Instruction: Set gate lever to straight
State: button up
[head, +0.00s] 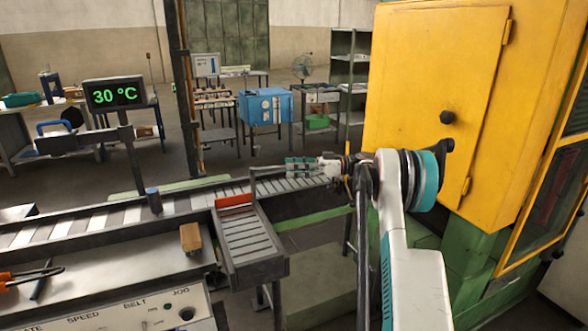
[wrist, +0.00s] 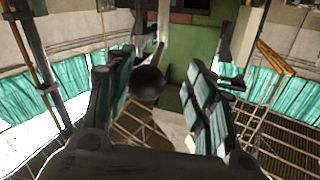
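A thin grey gate lever (head: 253,184) rises at the junction of the main conveyor and the short side chute, and its upper part runs right toward my gripper (head: 301,167). An orange-red plate (head: 235,199), apparently the gate, stands across the head of the side chute. In the wrist view a dark round knob (wrist: 148,83), probably the lever's end, shows between the teal-padded fingers of my gripper (wrist: 160,95), closer to the left finger. The fingers are apart, with a visible gap to the right finger. Whether the left finger touches the knob I cannot tell.
The roller conveyor (head: 100,220) runs left to right under my gripper. The slatted side chute (head: 250,240) slopes toward me. A dark post (head: 153,201) stands left of the gate. A yellow furnace cabinet (head: 435,110) stands at right.

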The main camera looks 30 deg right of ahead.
jog(key=v, duration=1.2)
dwell(0.4)
